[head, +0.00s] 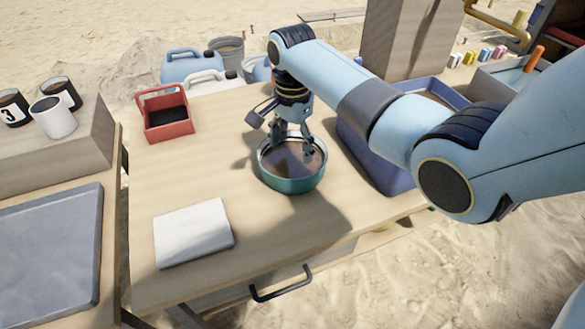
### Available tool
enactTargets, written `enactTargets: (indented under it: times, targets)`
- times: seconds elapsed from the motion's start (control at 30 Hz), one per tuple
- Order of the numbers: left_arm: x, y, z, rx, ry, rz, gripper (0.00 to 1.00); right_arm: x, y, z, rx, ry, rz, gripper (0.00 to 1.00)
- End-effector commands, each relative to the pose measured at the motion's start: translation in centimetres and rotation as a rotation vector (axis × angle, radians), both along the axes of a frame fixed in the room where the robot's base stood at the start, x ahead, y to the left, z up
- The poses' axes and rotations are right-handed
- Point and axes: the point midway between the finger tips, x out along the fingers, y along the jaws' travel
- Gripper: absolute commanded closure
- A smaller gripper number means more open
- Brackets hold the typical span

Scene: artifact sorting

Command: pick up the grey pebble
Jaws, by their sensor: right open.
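My right gripper (291,146) points down over a round teal bowl (291,186) on the wooden table. Its fingers are open and reach down at the bowl's far rim and inside. The bowl has a brown inside, partly hidden by the gripper and its shadow. I cannot make out a grey pebble; it may be hidden by the fingers or too small to tell. My left gripper is not in view.
A red basket (167,116) stands at the table's back left, and a white slab (193,233) lies at the front. A blue bin (372,158) is right of the bowl, partly behind my right arm. Mugs (53,118) and a grey tray (50,245) are at left.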

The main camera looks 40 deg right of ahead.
Motion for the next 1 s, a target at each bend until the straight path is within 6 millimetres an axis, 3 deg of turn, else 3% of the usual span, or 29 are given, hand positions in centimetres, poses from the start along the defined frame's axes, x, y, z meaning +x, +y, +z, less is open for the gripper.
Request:
enactTargets:
  times: [0.43, 0.73, 1.0]
  targets:
    - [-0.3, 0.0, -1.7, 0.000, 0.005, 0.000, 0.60, 0.2, -0.1, -5.6, 0.000, -0.001, 0.002, 0.30]
    - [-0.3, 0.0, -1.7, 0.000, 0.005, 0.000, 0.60, 0.3, -0.1, -6.0, 0.000, -0.003, 0.003, 0.30]
    - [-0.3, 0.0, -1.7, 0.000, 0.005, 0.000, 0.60, 0.2, -0.1, -6.0, -0.001, -0.002, 0.003, 0.65]
